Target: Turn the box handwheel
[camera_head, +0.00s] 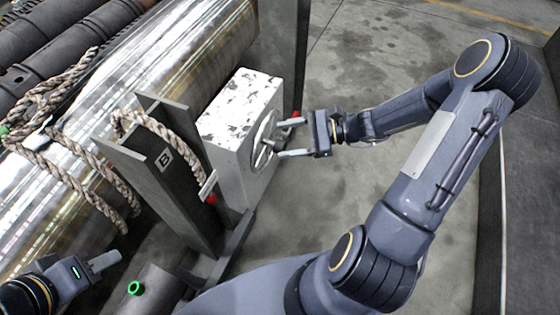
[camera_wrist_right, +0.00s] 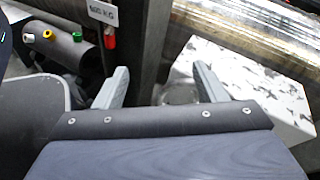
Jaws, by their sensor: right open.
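The white, grey-speckled box (camera_head: 238,108) is fixed beside the grey steel post marked B. Its round grey handwheel (camera_head: 265,141) is on the side facing my right arm. My right gripper (camera_head: 289,138) is open, its two fingers pointing at the wheel near the rim; I cannot tell whether they touch it. In the right wrist view the open fingers (camera_wrist_right: 163,80) show with the speckled box (camera_wrist_right: 255,80) to the right; the wheel is not clear there. My left gripper (camera_head: 106,262) is at the lower left, with only one light finger showing, away from the box.
A large shiny metal barrel (camera_head: 165,50) with thick rope (camera_head: 65,85) lies behind the box. Grey steel posts (camera_head: 165,185) flank the box. Open concrete floor (camera_head: 370,40) lies to the right.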

